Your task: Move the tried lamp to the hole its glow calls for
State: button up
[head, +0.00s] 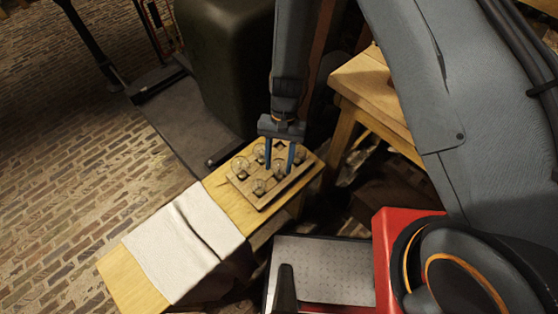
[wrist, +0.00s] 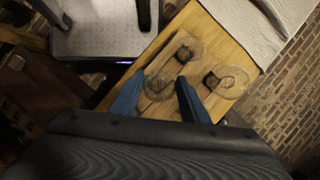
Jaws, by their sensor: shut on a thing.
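A wooden board (head: 236,182) with several clear glass lamps in it lies on the far end of the bench. My gripper (head: 279,168) points down over the board, its blue fingers around a lamp (head: 280,172). In the wrist view this lamp (wrist: 158,88) shows as clear glass between the fingers. I cannot tell whether it sits in a hole or is raised. Other lamps stand beside it: one at the left (head: 239,166), one at the front (head: 259,187). I see no clear glow in any lamp.
A white cloth (head: 180,245) covers the middle of the narrow bench (head: 117,270). A wooden stool or table (head: 370,90) stands behind at the right. A large dark green object (head: 222,60) stands behind the bench. Brick floor (head: 60,150) is open at the left.

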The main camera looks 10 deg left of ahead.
jog(key=o, duration=1.3)
jog(key=shift+c, duration=0.2)
jog(key=b+v, duration=0.1)
jog(key=v, duration=0.7)
